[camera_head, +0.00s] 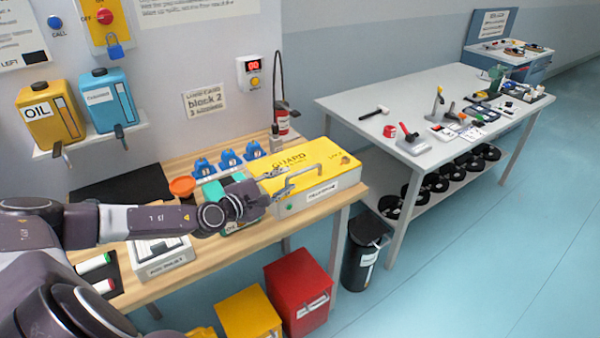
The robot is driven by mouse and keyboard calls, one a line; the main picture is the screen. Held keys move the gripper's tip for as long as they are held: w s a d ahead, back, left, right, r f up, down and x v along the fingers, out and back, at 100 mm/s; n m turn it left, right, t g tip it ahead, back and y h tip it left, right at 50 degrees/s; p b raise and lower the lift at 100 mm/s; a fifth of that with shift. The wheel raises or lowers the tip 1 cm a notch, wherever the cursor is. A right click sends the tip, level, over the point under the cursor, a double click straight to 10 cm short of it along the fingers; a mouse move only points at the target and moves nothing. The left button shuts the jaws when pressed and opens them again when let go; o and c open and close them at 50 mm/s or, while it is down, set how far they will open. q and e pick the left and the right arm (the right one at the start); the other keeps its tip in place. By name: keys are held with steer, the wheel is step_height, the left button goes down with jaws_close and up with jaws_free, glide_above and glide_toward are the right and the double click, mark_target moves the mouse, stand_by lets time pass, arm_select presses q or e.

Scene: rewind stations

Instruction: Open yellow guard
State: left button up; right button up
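The yellow guard (335,163) is a flat yellow cover marked "GUARD" on a pale grey box at the right end of the wooden bench. It lies closed on the box. A grey bar handle (308,172) stands on its top. My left gripper (288,180) reaches in from the left at the guard's left side, with its fingertips at the near-left end of the handle. The two fingers look spread apart, and I see no firm grip on the bar. My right gripper is not in view.
The wooden bench (222,262) also holds blue clamps (230,158), an orange dish (182,186) and a white labelled box (160,256). Red (297,290) and yellow (248,314) bins stand below. Floor at right is clear.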

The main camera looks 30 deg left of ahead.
mark_target(296, 174)
arm_select(q)
steer(key=shift+p+x, duration=0.6)
steer(key=shift+x, duration=3.25)
jaws_close()
